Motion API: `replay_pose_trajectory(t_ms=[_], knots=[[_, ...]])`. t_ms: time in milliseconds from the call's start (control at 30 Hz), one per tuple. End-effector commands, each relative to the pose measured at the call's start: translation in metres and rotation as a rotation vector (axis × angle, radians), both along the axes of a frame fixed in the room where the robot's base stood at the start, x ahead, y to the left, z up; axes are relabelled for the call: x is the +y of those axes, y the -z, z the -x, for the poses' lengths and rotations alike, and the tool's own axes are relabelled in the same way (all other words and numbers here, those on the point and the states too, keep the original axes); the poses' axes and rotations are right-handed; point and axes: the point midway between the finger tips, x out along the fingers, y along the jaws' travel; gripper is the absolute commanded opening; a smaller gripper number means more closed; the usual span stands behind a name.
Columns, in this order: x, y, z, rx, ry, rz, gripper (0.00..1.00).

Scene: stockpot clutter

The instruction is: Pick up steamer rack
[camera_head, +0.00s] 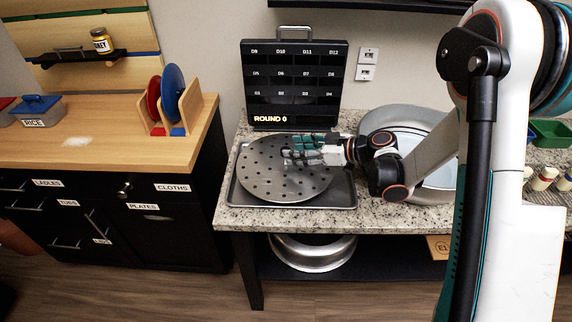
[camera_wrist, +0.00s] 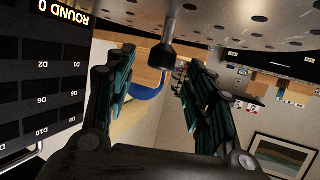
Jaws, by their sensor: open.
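The steamer rack (camera_head: 262,172) is a round grey metal disc full of holes, lying on a dark shallow tray (camera_head: 338,201) on the speckled counter. My gripper (camera_head: 291,154) is over the rack's right half, pointing left, with its fingers open. In the wrist view the perforated underside or top face of the rack (camera_wrist: 240,22) fills the upper edge, and a dark knob (camera_wrist: 163,55) stands out from it. The knob appears between the open fingers (camera_wrist: 160,68), with no visible contact. In the head view the knob is hidden by my gripper.
A large steel pot (camera_head: 408,117) stands right of the tray, beneath my arm. A black numbered panel (camera_head: 294,80) stands behind it. A metal basin (camera_head: 313,252) sits on the lower shelf. Red and blue plates (camera_head: 172,90) stand in a rack on the left wooden counter.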

Motion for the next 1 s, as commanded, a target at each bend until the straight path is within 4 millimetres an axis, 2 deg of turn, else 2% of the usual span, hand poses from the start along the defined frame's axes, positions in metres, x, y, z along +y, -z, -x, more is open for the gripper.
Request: replay_pose_trajectory(t_ms=[300, 533, 700, 767, 1000], knots=[[0.037, 0.015, -0.015, 0.001, -0.002, 0.001, 0.49], [0.038, 0.014, -0.016, 0.001, 0.0, 0.001, 0.49], [0.037, 0.014, -0.016, 0.001, 0.0, 0.001, 0.11], [0.037, 0.014, -0.016, 0.001, 0.0, 0.001, 0.0], [0.037, 0.014, -0.016, 0.002, -0.001, 0.0, 0.0]])
